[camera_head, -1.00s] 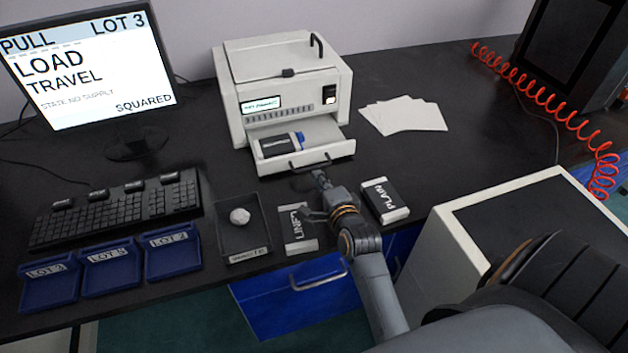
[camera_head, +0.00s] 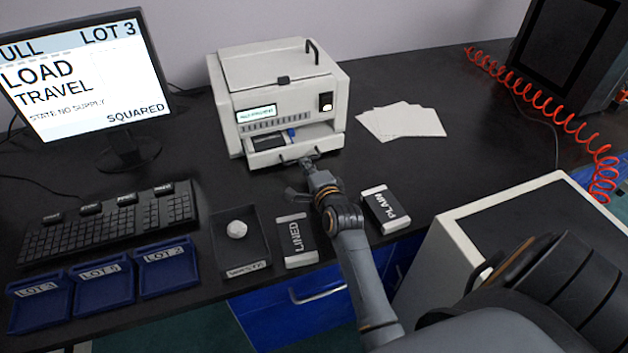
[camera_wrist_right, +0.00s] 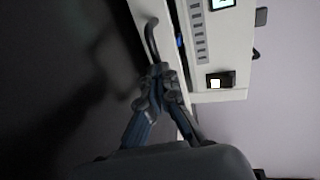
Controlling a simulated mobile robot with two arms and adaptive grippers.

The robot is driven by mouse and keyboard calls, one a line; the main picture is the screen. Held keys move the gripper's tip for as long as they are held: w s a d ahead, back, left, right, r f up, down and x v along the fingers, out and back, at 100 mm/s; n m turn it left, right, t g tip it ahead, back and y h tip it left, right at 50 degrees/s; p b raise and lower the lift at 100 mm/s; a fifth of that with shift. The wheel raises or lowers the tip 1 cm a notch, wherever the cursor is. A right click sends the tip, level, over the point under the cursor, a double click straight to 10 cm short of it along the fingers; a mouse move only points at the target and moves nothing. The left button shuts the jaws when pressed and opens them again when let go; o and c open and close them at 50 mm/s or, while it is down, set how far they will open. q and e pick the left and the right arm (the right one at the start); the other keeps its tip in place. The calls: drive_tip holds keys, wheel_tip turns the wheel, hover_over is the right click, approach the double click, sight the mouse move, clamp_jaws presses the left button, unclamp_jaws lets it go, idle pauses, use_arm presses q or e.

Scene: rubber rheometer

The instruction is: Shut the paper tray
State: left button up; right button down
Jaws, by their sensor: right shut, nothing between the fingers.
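The white printer (camera_head: 275,88) stands at the back of the dark bench. Its paper tray (camera_head: 327,143) is partly out at the front, with a dark pack (camera_head: 268,140) and a small blue part inside. My right gripper (camera_head: 308,163) is shut and empty, with its tips at the tray's front beside the handle. In the right wrist view the shut fingertips (camera_wrist_right: 160,72) are at the tray front (camera_wrist_right: 147,12), close to the dark curved handle (camera_wrist_right: 152,40). I cannot tell whether they touch it. My left gripper is not in view.
The LINED pack (camera_head: 296,241) and the PLAIN pack (camera_head: 385,210) lie at the bench's front edge, either side of my right arm. White sheets (camera_head: 402,120) lie right of the printer. A monitor (camera_head: 85,75) stands left.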

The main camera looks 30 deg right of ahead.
sight(298, 150)
drive_tip(key=x, duration=0.5)
drive_tip(key=r+b+x, duration=0.1)
drive_tip(key=x, duration=0.1)
drive_tip(key=shift+w+d, duration=0.1)
drive_tip(key=shift+w, duration=0.25)
drive_tip(key=shift+w+d+r, duration=0.1)
drive_tip(key=shift+w+r, duration=0.1)
drive_tip(key=shift+r, duration=0.2)
drive_tip(key=shift+r, duration=0.1)
